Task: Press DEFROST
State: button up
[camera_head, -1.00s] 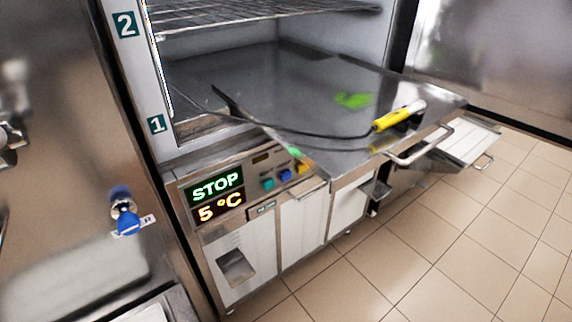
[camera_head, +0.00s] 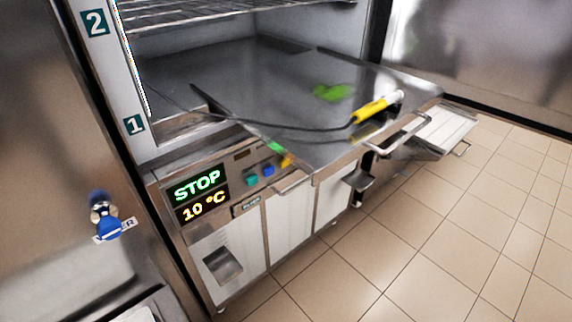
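The control panel (camera_head: 222,205) is on the front of the freezer unit below the number 1 label. Its display (camera_head: 199,196) reads STOP in green and 10 °C in orange. To the right of the display is a row with a teal button (camera_head: 251,181), a blue button (camera_head: 267,170) and a yellow-orange one (camera_head: 286,161). No DEFROST label is readable on them. The row's right end lies close under a metal panel's edge. My gripper is not in view.
A large metal panel (camera_head: 300,120) with a bar handle (camera_head: 405,132) juts out over the unit's right part. A yellow-handled probe (camera_head: 372,109) with a dark cable lies across it. A blue knob (camera_head: 107,228) is at left. Tiled floor (camera_head: 440,240) at right is clear.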

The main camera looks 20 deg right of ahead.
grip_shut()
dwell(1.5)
